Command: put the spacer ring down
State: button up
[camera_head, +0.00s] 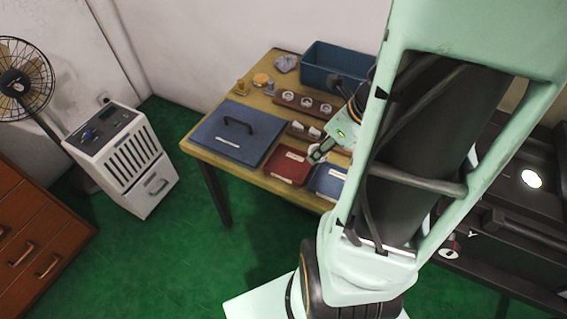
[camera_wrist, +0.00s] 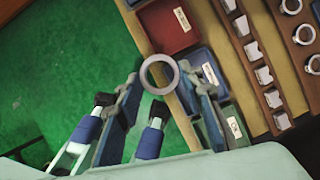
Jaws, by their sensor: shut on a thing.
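The spacer ring (camera_wrist: 143,75) is a pale grey ring, held between the fingertips of my gripper (camera_wrist: 159,78) in the wrist view. Its hole faces the camera and shows the table edge behind. In the head view my gripper (camera_head: 319,153) is over the front part of the wooden table (camera_head: 262,181), near a red tray (camera_head: 287,168) and a blue tray (camera_head: 327,183). The red tray (camera_wrist: 168,28) and the blue tray (camera_wrist: 198,60) also show beyond the ring in the wrist view. I cannot tell the ring's height above the table.
A wooden rack with white pieces (camera_wrist: 245,27) and one with metal rings (camera_wrist: 291,35) lie beside the trays. A green tray (camera_wrist: 229,113) is near my right finger. A blue lid with a handle (camera_head: 226,139) covers the table's left; a blue bin (camera_head: 330,76) stands behind.

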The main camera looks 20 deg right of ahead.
notch_tip(320, 180, down, 4)
jog(key=s+b, duration=0.2)
jog(key=s, duration=0.1)
jog(key=b, duration=0.5)
send_near(289, 165)
jog(key=f+b, duration=0.1)
jog(key=b, duration=0.1)
jog(key=w+b, duration=0.1)
jog(key=b, duration=0.1)
jog(key=shift+w+a+f, duration=0.1)
jog(key=shift+a+f, duration=0.3)
jog(key=b+x, duration=0.3)
jog(key=shift+d+f, duration=0.1)
jog(key=shift+f+b, duration=0.4)
jog(key=shift+b, duration=0.05)
jog(key=shift+f, duration=0.1)
jog(key=shift+f, duration=0.15)
jog(key=o, duration=1.2)
